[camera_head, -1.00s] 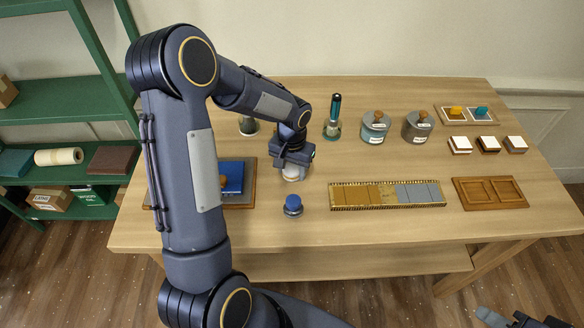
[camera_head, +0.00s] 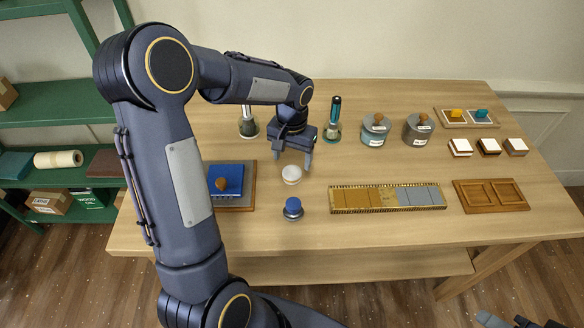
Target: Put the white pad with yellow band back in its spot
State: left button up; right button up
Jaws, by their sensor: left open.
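Three square blocks with white tops stand at the right: one (camera_head: 460,147), a darker-sided one (camera_head: 489,146) and one at the far right (camera_head: 516,147). Their side bands are too small to tell. Part of my right gripper (camera_head: 518,321) shows at the bottom right edge, cut off by the frame.
A blue-topped knob (camera_head: 292,209) stands in front of the white pad. A blue pad with a wooden knob (camera_head: 226,180) lies left.

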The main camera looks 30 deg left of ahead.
aim_at(292, 172)
pick_arm(q)
jog(key=s+d+r+t+h, duration=0.2)
jog(key=s+d+r+t, duration=0.1)
jog(key=s+r, duration=0.95)
jog(key=s+d+f+t+h, duration=0.1)
jog(key=s+d, duration=0.3)
jog(key=s, duration=0.5)
jog(key=shift+s+d+f+t+h, duration=0.15)
jog(key=shift+s+f+t+h, duration=0.2)
jog(key=shift+f+t, duration=0.4)
